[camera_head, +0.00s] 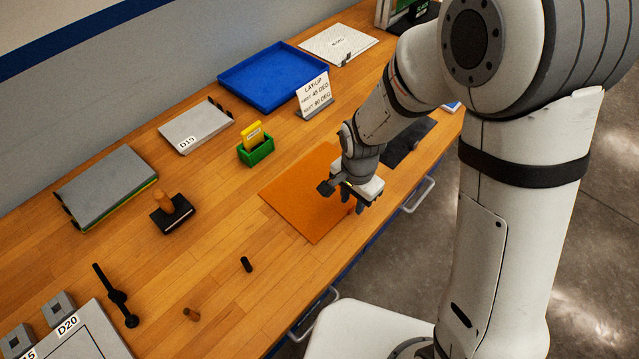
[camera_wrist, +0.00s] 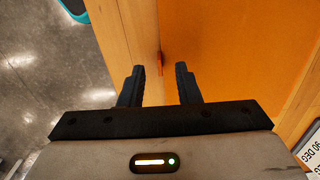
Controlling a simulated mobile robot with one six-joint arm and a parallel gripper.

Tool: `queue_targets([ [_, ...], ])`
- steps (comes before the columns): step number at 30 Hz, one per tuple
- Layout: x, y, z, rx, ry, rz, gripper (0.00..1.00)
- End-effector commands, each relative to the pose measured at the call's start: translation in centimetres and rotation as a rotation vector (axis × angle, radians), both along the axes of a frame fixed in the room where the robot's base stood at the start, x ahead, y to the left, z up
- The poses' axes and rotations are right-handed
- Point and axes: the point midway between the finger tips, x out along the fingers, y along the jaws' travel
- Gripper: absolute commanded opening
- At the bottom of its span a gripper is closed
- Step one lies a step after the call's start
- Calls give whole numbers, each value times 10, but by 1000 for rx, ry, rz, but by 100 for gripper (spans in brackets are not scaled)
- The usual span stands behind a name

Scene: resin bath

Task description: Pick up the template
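The flat orange sheet, which looks like the template (camera_head: 300,193), lies on the wooden bench. It fills much of the wrist view (camera_wrist: 235,50). A small orange-red tab (camera_wrist: 160,62) stands at its edge nearest the bench front. My gripper (camera_head: 362,204) is over that edge, pointing down. In the wrist view my gripper (camera_wrist: 159,70) is open, with one dark finger on each side of the tab and a gap between them. The fingers appear not to touch the tab. My wrist hides part of the sheet's right side in the head view.
A dark mat (camera_head: 408,140) lies right of the sheet. A green box with a yellow card (camera_head: 255,150), a LAY-UP sign (camera_head: 313,95) and a blue tray (camera_head: 270,78) stand behind. A black peg (camera_head: 246,264) stands left. Drawer handles (camera_head: 418,196) project from the bench front.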

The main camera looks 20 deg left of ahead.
Motion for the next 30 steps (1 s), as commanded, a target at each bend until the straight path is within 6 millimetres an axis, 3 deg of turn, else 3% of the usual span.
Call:
queue_targets([
  [4, 0, 0, -13, 0, 1, 1, 30],
  [12, 0, 1, -15, 1, 0, 2, 30],
  [23, 0, 1, -15, 1, 0, 3, 1],
  [30, 0, 1, -14, 0, -1, 3, 0],
])
